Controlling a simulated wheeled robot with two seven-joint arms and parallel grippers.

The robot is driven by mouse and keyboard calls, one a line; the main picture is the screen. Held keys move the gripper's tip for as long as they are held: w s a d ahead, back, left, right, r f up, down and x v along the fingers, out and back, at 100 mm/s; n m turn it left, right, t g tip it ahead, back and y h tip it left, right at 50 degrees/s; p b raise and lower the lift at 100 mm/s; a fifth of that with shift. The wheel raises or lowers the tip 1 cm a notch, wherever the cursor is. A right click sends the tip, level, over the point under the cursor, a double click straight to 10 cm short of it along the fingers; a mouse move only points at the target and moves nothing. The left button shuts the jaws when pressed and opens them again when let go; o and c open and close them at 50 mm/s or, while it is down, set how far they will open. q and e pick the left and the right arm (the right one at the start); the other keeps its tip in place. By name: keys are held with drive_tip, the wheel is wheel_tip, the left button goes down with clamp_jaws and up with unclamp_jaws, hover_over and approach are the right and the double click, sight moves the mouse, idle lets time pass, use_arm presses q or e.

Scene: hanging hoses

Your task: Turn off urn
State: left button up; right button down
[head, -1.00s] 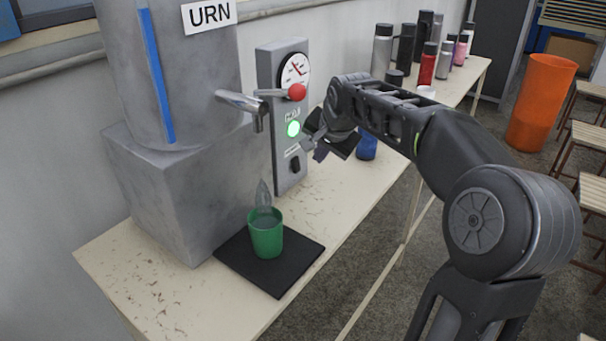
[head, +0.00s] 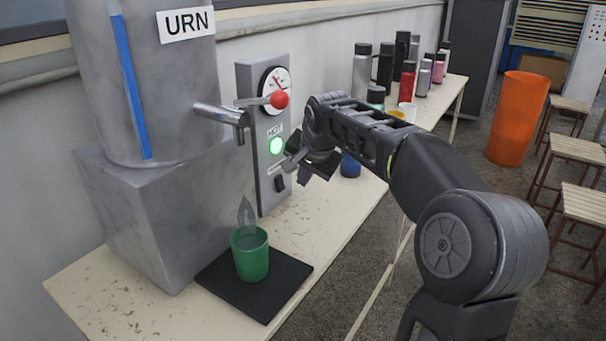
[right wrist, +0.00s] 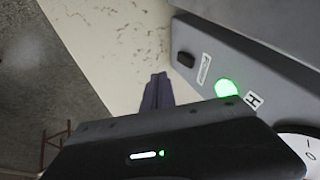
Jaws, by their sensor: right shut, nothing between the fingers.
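The grey metal urn (head: 110,90) stands on a block at the left, with a "URN" sign and a blue level strip. Beside it is a grey control panel (head: 247,110) with a dial, a red-knobbed lever (head: 279,100), a lit green "HOT" light (head: 275,146) and a small black switch (head: 279,184) below. The switch (right wrist: 185,59) and light (right wrist: 227,88) also show in the right wrist view. My right gripper (head: 304,174) is shut and empty, just right of the panel near switch height, apart from the switch. Its dark purple fingers (right wrist: 157,92) point toward the table. My left gripper is out of view.
A green cup (head: 251,260) stands on a black mat (head: 285,291) below the spout (head: 222,115), with a translucent plume above it. Several bottles and a blue cup (head: 350,166) stand farther along the table. An orange bin (head: 517,118) and stools stand right.

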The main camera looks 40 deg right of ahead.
sight(280, 183)
drive_tip(key=x, duration=0.7)
drive_tip(key=shift+f, duration=0.1)
drive_tip(key=shift+w+a+f+p, duration=0.15)
drive_tip(key=shift+w+p, duration=0.2)
drive_tip(key=shift+w, duration=0.25)
drive_tip(key=shift+w+a+f+p, duration=0.15)
drive_tip(key=shift+w+p, duration=0.15)
drive_tip(key=shift+w, duration=0.3)
drive_tip(key=shift+w+a, duration=0.2)
drive_tip(key=shift+w, duration=0.5)
drive_tip(key=shift+f, duration=0.1)
drive_tip(key=b, duration=0.1)
drive_tip(key=t+b, duration=0.1)
drive_tip(key=b, duration=0.1)
drive_tip(key=shift+w+f, duration=0.2)
drive_tip(key=shift+f, duration=0.2)
drive_tip(key=shift+a+r+p, duration=0.1)
drive_tip(key=shift+r+p, duration=0.15)
drive_tip(key=shift+p, duration=0.05)
drive_tip(key=shift+r, duration=0.15)
